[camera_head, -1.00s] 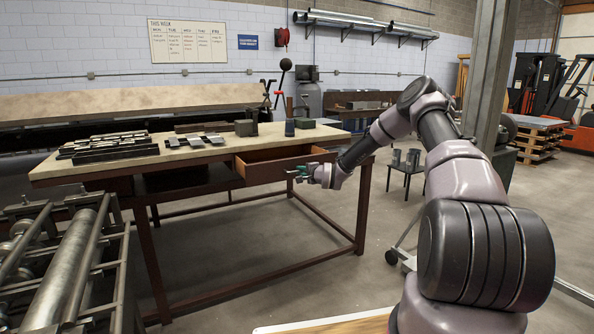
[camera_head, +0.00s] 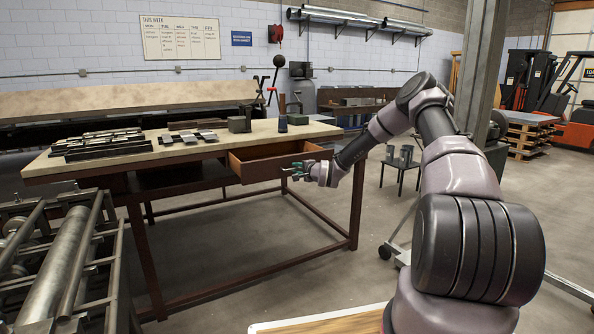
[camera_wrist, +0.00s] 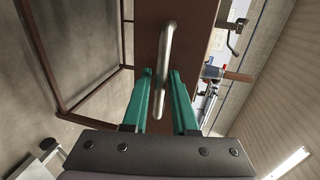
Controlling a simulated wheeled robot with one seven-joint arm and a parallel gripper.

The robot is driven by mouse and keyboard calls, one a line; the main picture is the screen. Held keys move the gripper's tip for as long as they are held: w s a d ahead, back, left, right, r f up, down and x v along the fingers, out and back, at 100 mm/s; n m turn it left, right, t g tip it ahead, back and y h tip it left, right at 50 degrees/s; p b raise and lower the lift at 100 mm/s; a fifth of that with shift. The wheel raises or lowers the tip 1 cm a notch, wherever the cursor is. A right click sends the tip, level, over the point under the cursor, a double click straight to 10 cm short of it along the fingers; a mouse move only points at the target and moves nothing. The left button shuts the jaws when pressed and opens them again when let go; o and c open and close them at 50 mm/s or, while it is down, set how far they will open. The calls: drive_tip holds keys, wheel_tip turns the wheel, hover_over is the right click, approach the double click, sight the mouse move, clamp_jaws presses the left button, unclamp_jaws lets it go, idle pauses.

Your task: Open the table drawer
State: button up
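The table drawer (camera_head: 268,169) is a brown wooden box under the front right of the worktable (camera_head: 190,152). It is pulled partly out, and its open top and inside show. In the wrist view, a metal bar handle (camera_wrist: 166,50) stands on the brown drawer front (camera_wrist: 190,40). My gripper (camera_head: 290,169) is in front of the drawer face. Its green fingers (camera_wrist: 162,74) are apart, one on each side of the handle, with gaps visible between bar and fingers.
Metal parts (camera_head: 105,143) and small blocks lie on the tabletop. A roller machine (camera_head: 60,260) stands at the front left. A table leg (camera_head: 356,205) is just right of my gripper. A small dark stand (camera_head: 401,165) is farther right. The floor under the table is clear.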

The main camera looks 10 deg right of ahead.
drive_tip(key=v, duration=1)
drive_tip(key=shift+s, duration=0.35)
drive_tip(key=shift+d, duration=0.1)
drive_tip(key=s+r+n+g+h, duration=0.55)
drive_tip(key=s+r+n, duration=0.35)
drive_tip(key=s+r, duration=1.25)
drive_tip(key=s+r+g+y, duration=0.1)
drive_tip(key=s+r, duration=0.2)
drive_tip(key=s, duration=0.9)
drive_tip(key=s+a+r+n+g+y, duration=0.1)
drive_tip(key=s+r, duration=0.3)
drive_tip(key=s, duration=0.8)
drive_tip(key=shift+s+y, duration=0.15)
drive_tip(key=shift+y, duration=0.2)
